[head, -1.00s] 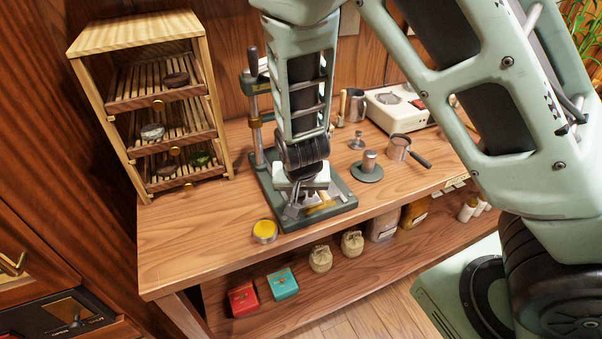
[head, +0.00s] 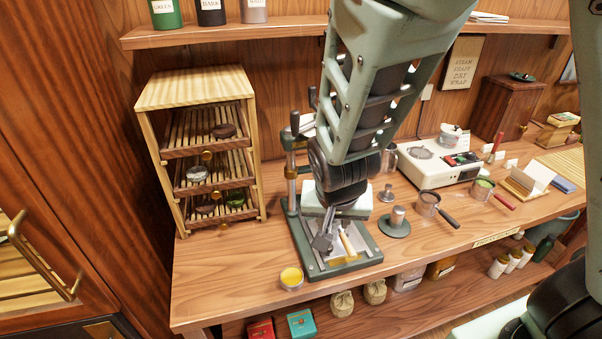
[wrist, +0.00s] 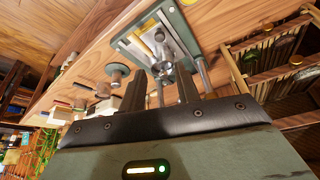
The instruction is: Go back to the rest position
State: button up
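My gripper (head: 325,238) hangs over the worktop (head: 225,275), pointing down in front of the green press (head: 312,263). In the wrist view my gripper (wrist: 161,84) shows two dark fingers standing apart, with nothing held between them. The press base (wrist: 140,35) shows beyond the fingertips, with a small wooden-handled tool on or over it. My wrist hides much of the press in the head view, and I cannot tell how near the fingers are to it.
A slatted wooden rack (head: 200,95) with dark and green cakes stands at left. A tamper (head: 397,222), a pan (head: 430,205) and a white appliance (head: 437,165) stand at right. A shelf (head: 220,33) runs above.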

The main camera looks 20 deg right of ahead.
jog(key=shift+s+r, duration=0.1)
jog(key=shift+r, duration=0.25)
jog(key=shift+s+f, duration=0.1)
